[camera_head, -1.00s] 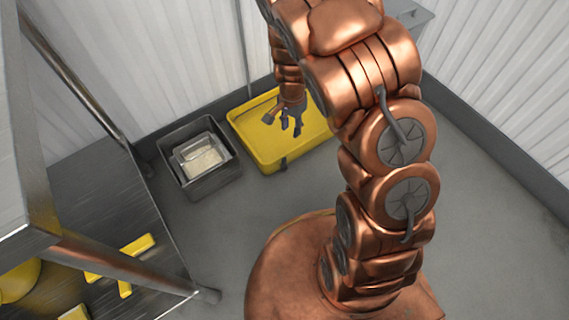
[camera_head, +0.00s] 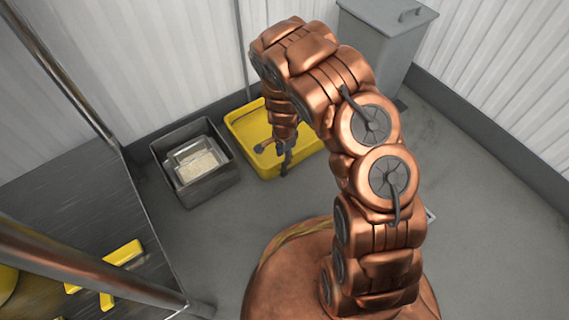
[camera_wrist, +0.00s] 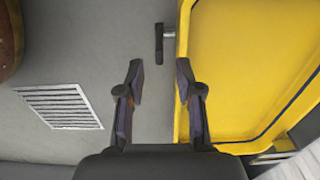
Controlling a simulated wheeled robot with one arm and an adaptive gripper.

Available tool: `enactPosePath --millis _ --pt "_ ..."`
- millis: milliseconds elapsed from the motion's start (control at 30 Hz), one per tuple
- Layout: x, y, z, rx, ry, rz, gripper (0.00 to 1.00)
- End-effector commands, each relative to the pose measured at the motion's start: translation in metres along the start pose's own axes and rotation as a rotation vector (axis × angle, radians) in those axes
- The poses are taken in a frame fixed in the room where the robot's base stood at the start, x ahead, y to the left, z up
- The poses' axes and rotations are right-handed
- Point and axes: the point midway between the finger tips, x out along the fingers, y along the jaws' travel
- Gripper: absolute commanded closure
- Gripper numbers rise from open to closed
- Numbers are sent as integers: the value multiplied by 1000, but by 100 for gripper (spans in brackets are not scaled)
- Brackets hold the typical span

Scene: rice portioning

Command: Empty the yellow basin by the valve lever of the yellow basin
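The yellow basin (camera_head: 243,126) is on the floor by the back wall in the head view. In the wrist view the basin (camera_wrist: 245,70) fills the right side and its inside looks empty of objects. The valve lever (camera_wrist: 159,45) is a dark bar on a short metal stem at the basin's outer wall, ahead of my fingers. In the head view I cannot make out the lever apart from my fingers. My gripper (camera_wrist: 160,82) is open and empty, its fingers spread either side of the lever's line, without visible contact. In the head view my gripper (camera_head: 284,153) is at the basin's front edge.
A dark grey bin (camera_head: 205,189) left of the basin holds a clear container of rice (camera_head: 196,163). A steel table with yellow pieces (camera_head: 124,252) is at the left. A lidded grey bin (camera_head: 380,55) stands at the back right. A floor grate (camera_wrist: 62,106) shows in the wrist view.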

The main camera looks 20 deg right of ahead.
Motion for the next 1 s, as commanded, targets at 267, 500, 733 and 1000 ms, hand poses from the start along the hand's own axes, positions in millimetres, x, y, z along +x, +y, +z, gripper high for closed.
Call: enactPosePath --millis 267,500,733,1000 --pt "42 1 0 0 0 1 65" --pt "47 0 0 -1 1 0 65" --pt "46 0 0 -1 1 0 77" --pt "46 0 0 -1 1 1 100"
